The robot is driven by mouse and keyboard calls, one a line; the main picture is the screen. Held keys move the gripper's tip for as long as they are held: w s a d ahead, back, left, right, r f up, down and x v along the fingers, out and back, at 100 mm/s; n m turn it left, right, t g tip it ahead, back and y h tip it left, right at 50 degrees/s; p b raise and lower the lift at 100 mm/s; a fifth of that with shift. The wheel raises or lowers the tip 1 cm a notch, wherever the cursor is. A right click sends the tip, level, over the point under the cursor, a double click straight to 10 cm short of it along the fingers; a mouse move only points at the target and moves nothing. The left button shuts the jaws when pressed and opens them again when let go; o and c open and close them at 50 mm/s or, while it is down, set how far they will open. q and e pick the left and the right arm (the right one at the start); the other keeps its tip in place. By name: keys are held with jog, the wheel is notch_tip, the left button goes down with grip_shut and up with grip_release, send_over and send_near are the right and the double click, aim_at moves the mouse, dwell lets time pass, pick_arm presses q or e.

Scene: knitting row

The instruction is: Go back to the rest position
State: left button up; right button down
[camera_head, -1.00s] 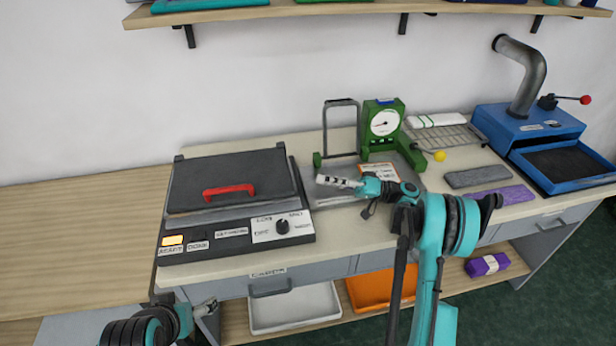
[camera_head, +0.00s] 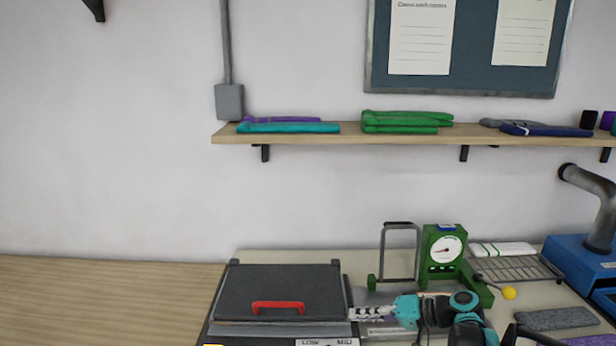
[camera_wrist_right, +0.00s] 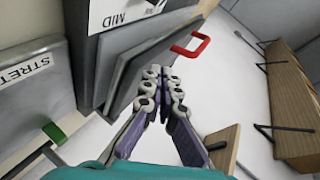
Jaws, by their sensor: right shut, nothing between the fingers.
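My right gripper (camera_head: 354,314) is in the lower middle of the head view, pointing left. It is shut and empty, just right of the dark press lid and over the bench. In the right wrist view the fingertips (camera_wrist_right: 162,74) come together with nothing between them, and the red handle (camera_wrist_right: 190,45) is beyond them. My left gripper is not in the head view. The press (camera_head: 280,290) has its dark lid down and a red handle (camera_head: 278,306) at the front; its front panel is mostly cut off.
A green dial gauge (camera_head: 446,252) and a metal frame (camera_head: 401,252) stand behind my right gripper. A wire rack (camera_head: 515,268), a yellow ball (camera_head: 508,294) and a blue machine (camera_head: 580,255) are to the right. A wall shelf (camera_head: 350,137) holds folded cloths. The wooden top (camera_head: 100,300) at left is clear.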

jog(key=s+a+f+m+h, duration=0.15)
jog(key=s+h, duration=0.45)
jog(key=s, duration=0.6)
jog(key=s+d+f+t+h, duration=0.1)
jog(key=s+d+f+h, duration=0.1)
jog(key=s, duration=0.4)
jog(key=s+d+f+n+h, duration=0.1)
jog(key=s+d+h, duration=0.3)
jog(key=s, duration=0.2)
jog(key=shift+s+f+t+h, duration=0.3)
jog(key=shift+f+t, duration=0.05)
jog(key=shift+t, duration=0.05)
